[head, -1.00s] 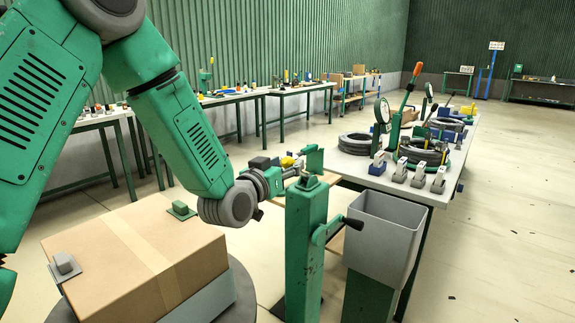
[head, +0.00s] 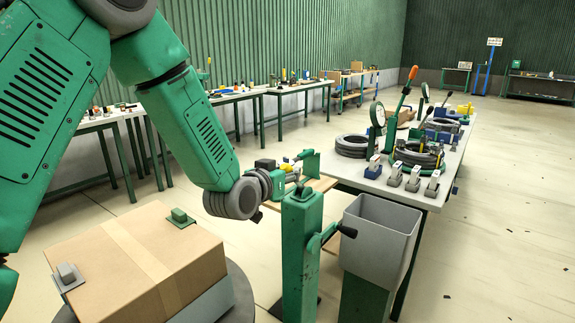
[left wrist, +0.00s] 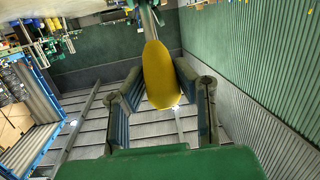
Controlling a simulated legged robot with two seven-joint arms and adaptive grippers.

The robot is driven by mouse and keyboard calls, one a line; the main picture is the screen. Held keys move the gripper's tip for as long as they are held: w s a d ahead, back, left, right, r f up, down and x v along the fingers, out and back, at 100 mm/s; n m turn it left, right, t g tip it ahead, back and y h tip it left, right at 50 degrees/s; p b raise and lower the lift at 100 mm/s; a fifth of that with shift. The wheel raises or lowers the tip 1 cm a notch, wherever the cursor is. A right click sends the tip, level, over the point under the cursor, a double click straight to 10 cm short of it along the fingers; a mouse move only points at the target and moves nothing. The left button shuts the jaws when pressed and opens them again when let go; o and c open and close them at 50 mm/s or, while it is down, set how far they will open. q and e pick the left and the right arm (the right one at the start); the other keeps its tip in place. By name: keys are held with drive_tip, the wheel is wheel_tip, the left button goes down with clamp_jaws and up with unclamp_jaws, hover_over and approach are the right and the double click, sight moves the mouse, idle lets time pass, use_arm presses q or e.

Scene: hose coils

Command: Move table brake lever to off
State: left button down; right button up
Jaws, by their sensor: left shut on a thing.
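My left gripper (head: 298,167) reaches in from the left, just behind the top of a green post (head: 301,245). In the left wrist view its two fingers (left wrist: 160,105) stand either side of a long yellow handle (left wrist: 160,73), and they are shut on it. A thin rod runs from the handle to the top of that view. In the head view only a bit of the yellow handle (head: 284,167) shows; the lever's base is hidden. I cannot read any on or off marking. My right gripper is not in view.
The green post carries a crank with a black knob (head: 347,231) beside a grey bin (head: 381,240). A bench (head: 425,193) behind holds hose coils (head: 416,157) and an upright orange-handled lever (head: 411,75). A cardboard box (head: 140,268) stands at front left.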

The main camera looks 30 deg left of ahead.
use_arm(q)
drive_tip(key=w+r+g+p, duration=0.2)
drive_tip(key=p, duration=0.2)
drive_tip(key=shift+w+r, duration=0.1)
drive_tip(key=shift+r, duration=0.25)
drive_tip(key=shift+w+p, duration=0.3)
drive_tip(key=shift+p, duration=0.15)
drive_tip(key=shift+w+r, duration=0.2)
drive_tip(key=shift+w, duration=0.45)
drive_tip(key=shift+w+r, duration=0.15)
drive_tip(key=shift+w, duration=0.5)
drive_tip(key=shift+w+d, duration=0.1)
drive_tip(key=shift+w, duration=0.75)
drive_tip(key=shift+d+f, duration=0.1)
drive_tip(key=c, duration=1.3)
unclamp_jaws()
drive_tip(key=shift+o, duration=0.2)
drive_tip(key=shift+d+f, duration=0.1)
